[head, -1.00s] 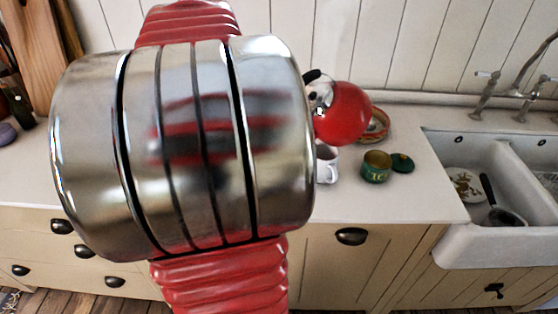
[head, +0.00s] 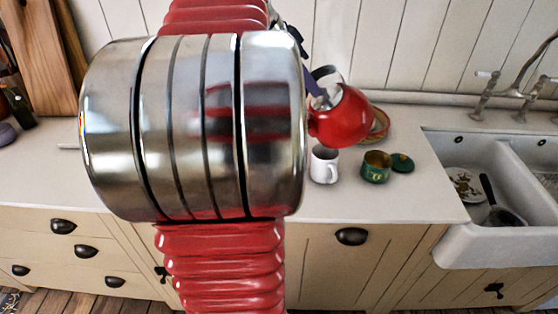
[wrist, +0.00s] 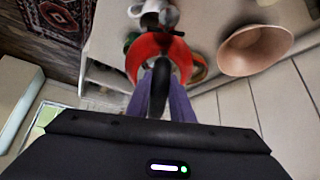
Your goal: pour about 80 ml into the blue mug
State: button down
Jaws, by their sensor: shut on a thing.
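A red kettle (head: 345,117) is in the air above the worktop, and my gripper (wrist: 160,95) is shut on its black handle (wrist: 159,80). The kettle also shows in the wrist view (wrist: 143,52). It looks tilted in the head view; I cannot tell how far. I see no blue mug; my arm hides a large part of the worktop. No stream of liquid shows.
An open green tin (head: 376,168) and its green lid (head: 402,162) stand right of the white mug. A patterned dish (head: 381,125) is behind the kettle. A white sink (head: 470,235) is at the right. A pinkish bowl (wrist: 255,50) shows in the wrist view.

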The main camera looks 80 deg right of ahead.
aim_at(329, 71)
jog(key=shift+r, duration=0.1)
jog(key=shift+s+d+r, duration=0.15)
jog(key=shift+s+d, duration=0.2)
jog(key=shift+s, duration=0.05)
dwell(0.4)
jog(key=shift+s+d+r+t+y+b, duration=0.2)
jog(key=shift+s+d+t+y, duration=0.15)
jog(key=shift+s+d, duration=0.2)
jog(key=shift+s+d+r+t+y+b, duration=0.1)
jog(key=shift+s+d+r+t+y, duration=0.15)
jog(key=shift+s+d+t, duration=0.25)
jog(key=shift+s+d+r+t+y+b, duration=0.1)
jog(key=shift+s+d+r+t+y, duration=0.15)
jog(key=shift+s+d, duration=0.35)
jog(key=shift+s+d+f+t+y+b, duration=0.1)
jog(key=shift+s+d+t+y+b, duration=0.15)
jog(key=shift+s+d+t+y, duration=0.35)
jog(key=shift+s+d+f+t+y+b, duration=0.1)
jog(key=shift+s+d+t+y+b, duration=0.15)
jog(key=shift+s+d, duration=0.45)
jog(key=shift+s+d+f+t+y, duration=0.25)
jog(key=shift+s+d+t, duration=0.2)
jog(key=shift+s, duration=0.2)
jog(key=shift+s+d+f+t+y, duration=0.15)
jog(key=shift+s+d+t+y, duration=0.1)
jog(key=shift+s+d+t, duration=0.25)
jog(key=shift+s+a, duration=0.1)
jog(key=shift+a, duration=0.05)
